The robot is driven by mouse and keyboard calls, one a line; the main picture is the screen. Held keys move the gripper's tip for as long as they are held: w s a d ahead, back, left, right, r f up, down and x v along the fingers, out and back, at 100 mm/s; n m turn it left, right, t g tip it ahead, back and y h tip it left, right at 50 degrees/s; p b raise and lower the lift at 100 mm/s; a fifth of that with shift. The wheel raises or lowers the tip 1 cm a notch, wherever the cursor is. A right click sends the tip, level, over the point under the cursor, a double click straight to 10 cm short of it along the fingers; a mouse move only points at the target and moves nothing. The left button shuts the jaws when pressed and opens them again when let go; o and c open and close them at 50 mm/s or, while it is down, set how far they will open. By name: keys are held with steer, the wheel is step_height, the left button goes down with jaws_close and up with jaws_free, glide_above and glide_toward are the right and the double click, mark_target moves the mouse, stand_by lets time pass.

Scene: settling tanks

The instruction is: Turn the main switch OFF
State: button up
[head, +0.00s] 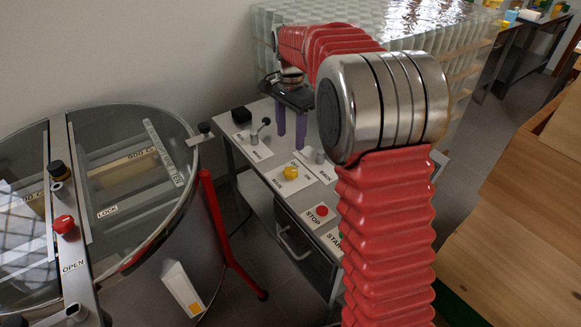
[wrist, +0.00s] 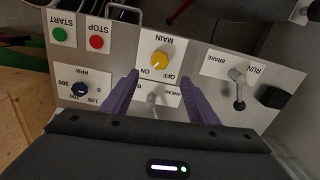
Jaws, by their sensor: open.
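The main switch is a yellow knob (head: 290,172) on a white plate marked MAIN, on top of the grey control cabinet. The wrist view shows the yellow knob (wrist: 160,59) upside down, with ON and OFF printed by it; I cannot tell surely which mark it points to. My gripper (head: 291,142) hangs over the cabinet with two purple fingers pointing down, apart and empty. In the wrist view my gripper (wrist: 159,77) has its fingertips on either side of the knob in the picture, seemingly short of it. No contact shows.
A RUN/BRAKE lever (wrist: 237,88) and black block (wrist: 273,97) stand beside the switch. A red STOP button (wrist: 96,42), green START button (wrist: 59,34) and RPM dial (wrist: 79,89) are on the other side. A glass-lidded tank (head: 110,200) stands left of the cabinet.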

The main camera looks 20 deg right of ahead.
mark_target(290, 170)
step_height(290, 170, down, 13)
stand_by(0.6)
steer(key=shift+c, duration=0.5)
steer(key=c, duration=0.9)
